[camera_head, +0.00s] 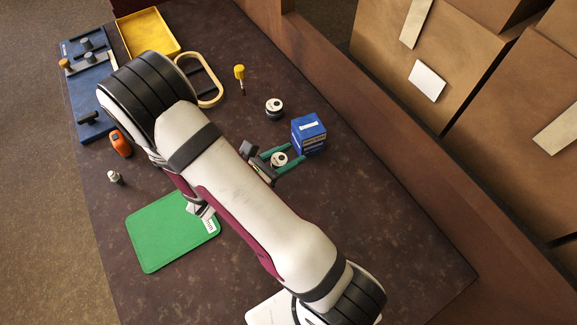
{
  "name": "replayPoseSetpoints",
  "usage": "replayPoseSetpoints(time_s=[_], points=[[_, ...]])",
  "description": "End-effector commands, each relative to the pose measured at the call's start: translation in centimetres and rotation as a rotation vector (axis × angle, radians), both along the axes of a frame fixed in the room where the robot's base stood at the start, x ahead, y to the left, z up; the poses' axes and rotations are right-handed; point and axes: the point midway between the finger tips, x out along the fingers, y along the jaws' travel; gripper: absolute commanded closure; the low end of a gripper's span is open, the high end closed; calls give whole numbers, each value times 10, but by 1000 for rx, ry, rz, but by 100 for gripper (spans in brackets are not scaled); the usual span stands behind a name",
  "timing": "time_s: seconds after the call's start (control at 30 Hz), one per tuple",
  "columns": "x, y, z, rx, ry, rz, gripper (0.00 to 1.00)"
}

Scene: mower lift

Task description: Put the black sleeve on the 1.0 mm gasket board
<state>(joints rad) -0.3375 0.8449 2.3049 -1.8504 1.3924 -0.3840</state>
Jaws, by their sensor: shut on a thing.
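My gripper (279,160) has green fingers and is low over the middle of the table, just left of a blue box. It is shut on a small round pale-topped piece with a dark centre (280,159); its side is mostly hidden by the fingers. A similar dark round piece with a pale top (274,107) stands apart, farther back. I cannot tell for sure which of the two is the black sleeve.
A blue box (308,131) stands right beside my gripper. A yellow tray (158,42), a blue board with fittings (90,88), a wooden ring (214,92), a yellow-headed tool (239,74), an orange item (121,143) and a small pale fitting (114,177) lie around. The table's right part is clear.

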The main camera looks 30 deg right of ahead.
Motion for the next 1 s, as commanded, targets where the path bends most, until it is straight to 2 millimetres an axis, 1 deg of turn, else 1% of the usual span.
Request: replayPoseSetpoints(time_s=[0.03,0.1,0.23,0.27,0.33,0.37,0.47,0.5,0.57,0.6,0.7,0.8,0.87,0.97,1.0], points=[[0,0,9,1,-4,-1,100],[0,0,18,1,-3,-1,100],[1,2,24,0,2,8,100],[2,4,25,0,1,20,100],[9,16,26,0,2,74,100],[13,23,27,0,1,110,100],[28,57,31,0,1,256,100],[33,72,33,1,1,322,100],[40,97,36,1,1,422,100],[43,114,37,0,1,489,100],[48,150,41,0,1,628,100],[48,172,42,-1,2,708,100],[49,184,38,-2,2,728,100],[51,212,22,-2,3,735,100],[52,225,14,-2,3,734,100]])
